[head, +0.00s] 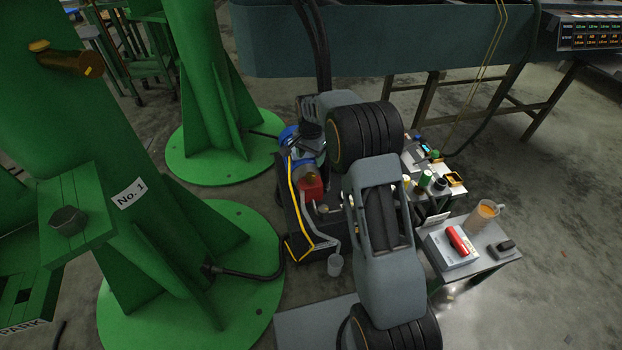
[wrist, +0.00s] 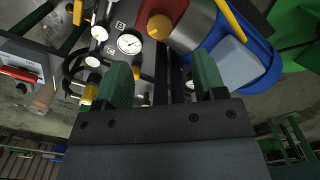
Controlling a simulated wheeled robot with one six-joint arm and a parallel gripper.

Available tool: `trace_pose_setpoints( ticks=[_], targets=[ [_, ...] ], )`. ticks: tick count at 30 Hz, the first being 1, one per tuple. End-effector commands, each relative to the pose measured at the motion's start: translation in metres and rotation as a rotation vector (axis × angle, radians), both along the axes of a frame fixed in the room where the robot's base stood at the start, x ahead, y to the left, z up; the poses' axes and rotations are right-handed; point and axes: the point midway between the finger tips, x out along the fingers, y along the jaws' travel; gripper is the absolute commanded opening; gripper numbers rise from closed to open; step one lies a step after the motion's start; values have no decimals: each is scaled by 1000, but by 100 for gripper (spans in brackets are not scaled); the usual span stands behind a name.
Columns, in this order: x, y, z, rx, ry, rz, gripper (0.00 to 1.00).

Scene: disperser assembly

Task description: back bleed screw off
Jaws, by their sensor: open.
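In the wrist view my gripper (wrist: 163,78) is open. Its two green fingers stand apart, with nothing held between them. Beyond the fingers is a dark panel of the disperser with a round white pressure gauge (wrist: 130,43) and an orange-yellow round knob (wrist: 160,27) on a metal cylinder. A small yellow-capped fitting (wrist: 88,92) shows just left of the left finger. I cannot tell which small part is the back bleed screw. In the head view the disperser (head: 311,187) stands beyond my arm, which hides part of it and my gripper.
A blue container (wrist: 250,65) lies at the right of the wrist view. In the head view, a small table (head: 500,258) holds a red item and a jug. Large green columns (head: 150,200) stand at the left. A blue-grey trough (head: 375,45) runs across the back.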

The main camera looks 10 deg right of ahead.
Motion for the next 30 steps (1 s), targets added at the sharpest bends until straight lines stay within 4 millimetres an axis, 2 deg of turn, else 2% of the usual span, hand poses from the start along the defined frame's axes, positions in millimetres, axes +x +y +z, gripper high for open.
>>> trace_pose_setpoints(
  ticks=[1,3,12,19,30],
  targets=[
    [-1,0,-16,0,4,0,64],
    [0,0,-29,0,3,0,64],
    [-1,0,-74,0,1,1,64],
    [0,0,-89,0,0,1,64],
    [0,0,-91,0,0,2,64]
  ],
)
